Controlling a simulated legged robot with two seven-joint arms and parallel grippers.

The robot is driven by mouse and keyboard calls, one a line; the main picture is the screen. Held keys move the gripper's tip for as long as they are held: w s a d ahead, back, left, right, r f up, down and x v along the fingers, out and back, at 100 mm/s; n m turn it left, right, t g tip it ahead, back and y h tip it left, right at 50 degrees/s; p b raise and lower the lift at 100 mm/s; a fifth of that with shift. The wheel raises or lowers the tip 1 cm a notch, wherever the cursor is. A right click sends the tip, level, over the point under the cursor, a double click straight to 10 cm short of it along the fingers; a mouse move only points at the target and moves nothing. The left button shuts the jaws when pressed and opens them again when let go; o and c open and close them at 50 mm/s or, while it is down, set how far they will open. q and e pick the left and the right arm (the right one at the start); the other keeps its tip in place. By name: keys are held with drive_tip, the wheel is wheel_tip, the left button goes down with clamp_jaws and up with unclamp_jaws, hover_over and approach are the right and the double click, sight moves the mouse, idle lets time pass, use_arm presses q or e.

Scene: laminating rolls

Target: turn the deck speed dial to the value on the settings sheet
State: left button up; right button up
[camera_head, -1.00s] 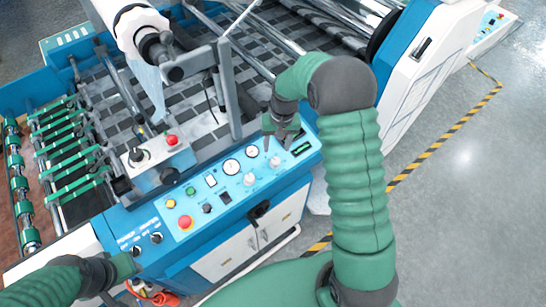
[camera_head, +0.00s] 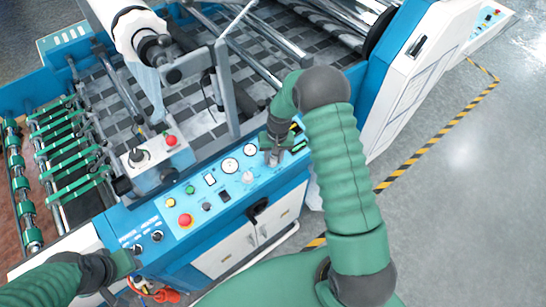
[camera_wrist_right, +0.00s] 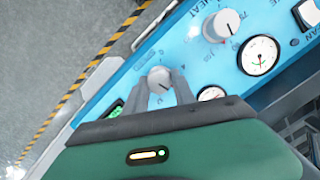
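The blue control panel (camera_head: 222,190) carries two white dials. My right gripper (camera_head: 274,158) is down at the far-right dial, which it mostly hides in the head view. In the right wrist view its two grey fingers stand close on either side of this white dial (camera_wrist_right: 159,78) and appear shut on it. The other white dial (camera_wrist_right: 222,26), marked HEAT, is free and also shows in the head view (camera_head: 248,177). The deck speed label and the settings sheet cannot be made out. My left gripper (camera_head: 125,263) is low at the panel's left end; its fingers are unclear.
Two round gauges (camera_head: 229,165) sit beside the dials. A red button (camera_head: 185,220) and small switches are on the panel's left part. A raised box with another red button (camera_head: 171,141) stands behind. Grey floor at the right is clear.

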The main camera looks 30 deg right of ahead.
drive_tip(key=shift+d, duration=0.1)
clamp_jaws()
drive_tip(key=shift+f+m, duration=0.1)
drive_tip(key=shift+m, duration=0.2)
drive_tip(key=m+b, duration=0.1)
drive_tip(key=m, duration=0.2)
drive_tip(key=shift+s+y, duration=0.1)
drive_tip(key=shift+y, duration=0.2)
drive_tip(key=m+t, duration=0.1)
drive_tip(key=m, duration=0.3)
drive_tip(key=shift+m+y+b, duration=0.3)
drive_tip(key=shift+m+b, duration=0.05)
drive_tip(key=shift+m, duration=0.05)
drive_tip(key=shift+s+m+t, duration=0.1)
drive_tip(key=shift+m+t, duration=0.2)
drive_tip(key=shift+m, duration=1.3)
